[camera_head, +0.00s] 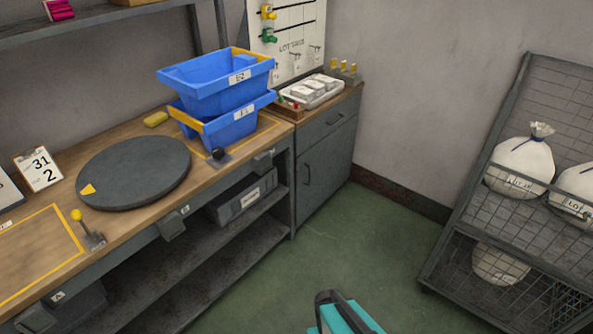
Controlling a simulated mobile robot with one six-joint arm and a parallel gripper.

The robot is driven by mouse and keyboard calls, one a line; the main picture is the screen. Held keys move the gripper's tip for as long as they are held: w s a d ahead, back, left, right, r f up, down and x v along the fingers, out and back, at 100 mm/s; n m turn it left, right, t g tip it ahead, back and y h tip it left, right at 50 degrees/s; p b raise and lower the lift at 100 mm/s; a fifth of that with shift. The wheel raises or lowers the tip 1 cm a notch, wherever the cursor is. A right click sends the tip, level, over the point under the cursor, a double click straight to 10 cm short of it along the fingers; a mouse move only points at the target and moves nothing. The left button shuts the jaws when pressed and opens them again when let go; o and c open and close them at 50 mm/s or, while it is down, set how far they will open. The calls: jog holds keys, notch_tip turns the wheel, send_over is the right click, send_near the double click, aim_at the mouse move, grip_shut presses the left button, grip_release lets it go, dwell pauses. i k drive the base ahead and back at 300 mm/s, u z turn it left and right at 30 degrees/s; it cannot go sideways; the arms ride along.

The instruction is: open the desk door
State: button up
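The desk is a grey cabinet at the right end of the long bench, against the back wall. Its door (325,168) is a grey front panel with a dark upright handle (306,175) near its left edge. The door looks shut, flush with the cabinet. Above it is a shut drawer (327,126) with its own small dark handle (335,119). I cannot make out my gripper in this view. A teal and dark shape (343,315) is cut off by the bottom edge, and I cannot tell what it is.
Green floor (370,250) lies clear before the door. A wire rack (487,190) with white sacks stands at right. The bench (150,222) at left carries blue bins (215,88) and a dark round plate (135,172). A tray (312,92) sits on the cabinet top.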

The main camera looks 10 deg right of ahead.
aim_at(322, 168)
jog(key=u, duration=0.55)
jog(key=i, duration=1.1)
jog(key=u, duration=0.3)
